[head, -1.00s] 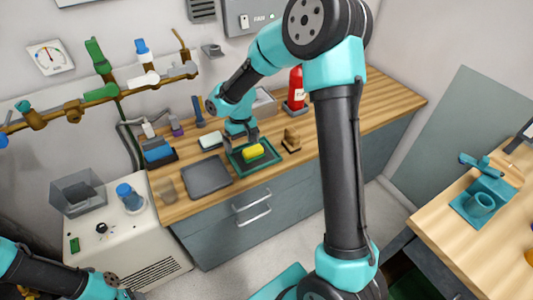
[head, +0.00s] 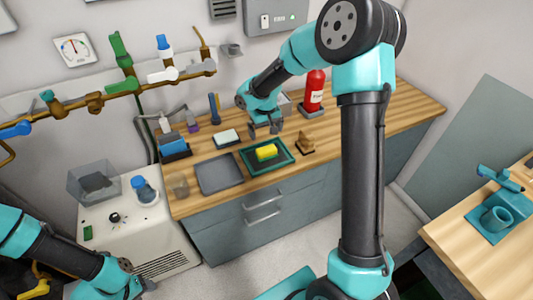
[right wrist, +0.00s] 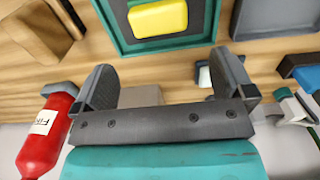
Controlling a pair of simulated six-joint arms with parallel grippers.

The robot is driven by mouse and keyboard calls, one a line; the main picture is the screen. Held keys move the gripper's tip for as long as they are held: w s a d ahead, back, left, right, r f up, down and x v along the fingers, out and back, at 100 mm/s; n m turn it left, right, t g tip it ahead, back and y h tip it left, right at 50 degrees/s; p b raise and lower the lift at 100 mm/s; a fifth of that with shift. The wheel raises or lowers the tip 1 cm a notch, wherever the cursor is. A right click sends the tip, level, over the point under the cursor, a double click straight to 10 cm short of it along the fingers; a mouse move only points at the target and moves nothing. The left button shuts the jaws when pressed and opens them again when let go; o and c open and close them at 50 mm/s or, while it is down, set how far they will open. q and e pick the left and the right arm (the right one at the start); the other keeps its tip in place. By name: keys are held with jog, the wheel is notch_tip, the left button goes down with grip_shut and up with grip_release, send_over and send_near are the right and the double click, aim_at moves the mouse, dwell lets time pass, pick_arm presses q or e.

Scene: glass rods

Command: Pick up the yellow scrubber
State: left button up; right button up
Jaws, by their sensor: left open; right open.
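The yellow scrubber (head: 266,152) lies on the dark tray with a green rim (head: 287,162) on the wooden counter. It also shows at the top of the right wrist view (right wrist: 158,17), beyond the fingertips. My right gripper (head: 265,131) is open and empty, above the counter on the wall side of the scrubber and apart from it. Its two spread fingers show in the right wrist view (right wrist: 165,80). My left gripper (head: 143,289) is low at the bottom left, far from the scrubber, with its fingers small in view.
A grey tray (head: 219,173) lies left of the green-rimmed tray. A wooden block (head: 304,143) stands to its right. A red extinguisher (head: 313,92) stands behind, and a pale sponge-like block (head: 227,138) lies behind left. The right end of the counter is clear.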

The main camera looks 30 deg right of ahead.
aim_at(266, 149)
notch_tip(266, 149, down, 7)
jog(key=shift+r, duration=0.15)
dwell(0.4)
jog(key=shift+s+d+f, duration=0.1)
jog(key=shift+s+f, duration=0.05)
jog(key=shift+f, duration=2.4)
jog(key=shift+c, duration=0.4)
jog(key=c, duration=0.5)
jog(key=shift+c, duration=0.2)
